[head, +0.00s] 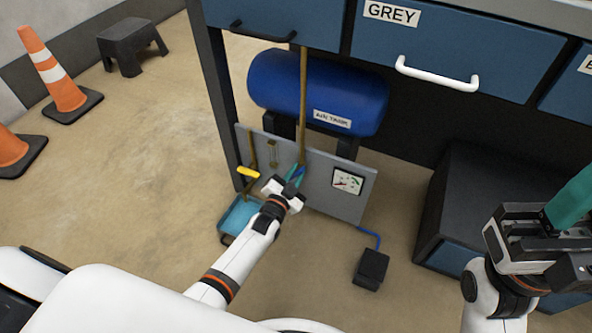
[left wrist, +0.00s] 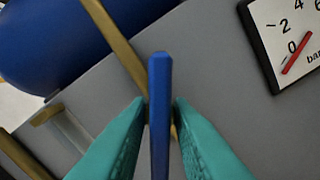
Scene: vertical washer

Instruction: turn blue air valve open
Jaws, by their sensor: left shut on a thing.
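The blue air valve handle (head: 300,171) is on a grey panel (head: 318,180) below the blue air tank. In the left wrist view the handle (left wrist: 160,105) is a narrow blue bar, upright in the picture, between the teal fingers. My left gripper (head: 293,178) is shut on it. A brass pipe (left wrist: 122,50) runs slanted behind the handle. The pressure gauge (head: 347,182) is to the right on the panel; its red needle (left wrist: 297,54) lies near 0. My right gripper (head: 571,203) is at the right edge, away from the panel, its fingertips cut off.
The air tank (head: 318,92) hangs under blue drawers (head: 455,45). A yellow handle (head: 248,172) and a light-blue tray (head: 238,215) are left of my left gripper. A black pedal box (head: 371,268) stands on the floor. Cones (head: 58,75) and a stool (head: 130,42) are at the left.

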